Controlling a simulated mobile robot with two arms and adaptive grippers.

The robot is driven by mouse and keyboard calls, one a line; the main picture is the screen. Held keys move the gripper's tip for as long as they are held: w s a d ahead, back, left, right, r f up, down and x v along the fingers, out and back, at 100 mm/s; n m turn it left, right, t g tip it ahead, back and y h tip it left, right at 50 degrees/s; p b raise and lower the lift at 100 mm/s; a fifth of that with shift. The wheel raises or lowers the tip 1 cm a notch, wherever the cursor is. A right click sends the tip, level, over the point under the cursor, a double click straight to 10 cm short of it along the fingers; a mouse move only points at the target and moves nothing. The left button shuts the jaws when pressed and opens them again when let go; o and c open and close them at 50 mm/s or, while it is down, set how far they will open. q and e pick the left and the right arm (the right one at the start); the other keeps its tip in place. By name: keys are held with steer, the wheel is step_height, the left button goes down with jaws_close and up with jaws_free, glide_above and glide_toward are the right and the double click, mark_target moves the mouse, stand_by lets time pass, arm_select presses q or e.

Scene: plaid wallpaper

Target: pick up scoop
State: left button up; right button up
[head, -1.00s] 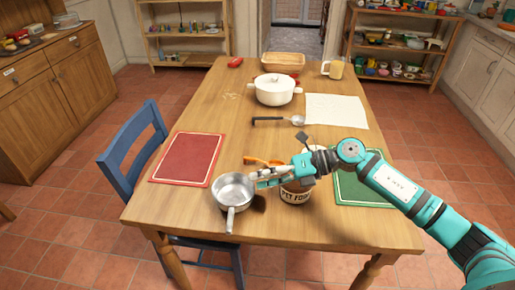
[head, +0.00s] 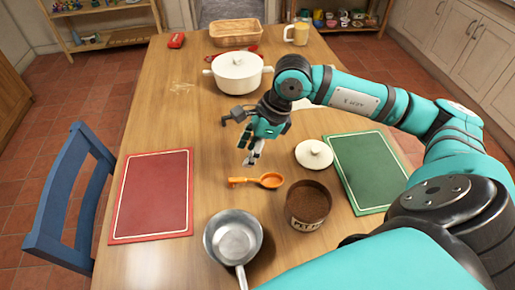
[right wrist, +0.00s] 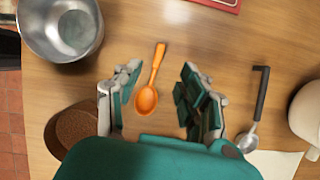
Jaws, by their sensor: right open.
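The orange scoop (head: 270,181) lies flat on the wooden table, between the red mat and the pet food tin. My right gripper (head: 249,150) is open and empty, just beyond the scoop in the head view, pointing down. In the right wrist view the scoop (right wrist: 146,99) shows between the spread fingers of the gripper (right wrist: 160,85), nearer the left finger, with its handle pointing away. The gripper looks above the scoop, with no contact visible. My left gripper is not in view.
A steel saucepan (head: 233,238) and the open pet food tin (head: 308,204) stand close by. A white lid (head: 314,154) lies behind the tin. A black-handled ladle (right wrist: 261,95) and white pot (head: 238,72) are farther back. Red (head: 152,195) and green (head: 368,172) mats flank them.

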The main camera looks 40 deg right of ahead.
glide_above(235, 179)
steer(key=d, duration=0.1)
steer(key=f, duration=0.6)
steer(key=shift+s+d+f+p, duration=0.1)
steer(key=shift+s+d+p, duration=0.1)
steer(key=shift+s+p, duration=0.15)
steer(key=shift+a+f, duration=0.15)
steer(key=shift+f, duration=0.3)
steer(key=x, duration=0.3)
steer(key=p+x, duration=0.1)
steer(key=shift+s+d+f, duration=0.15)
steer(key=shift+d+f, duration=0.1)
steer(key=shift+f, duration=0.05)
steer(key=shift+a+f, duration=0.1)
steer(key=shift+f, duration=0.25)
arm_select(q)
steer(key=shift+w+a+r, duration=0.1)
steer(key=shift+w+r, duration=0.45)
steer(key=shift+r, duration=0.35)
arm_select(e)
jaws_close()
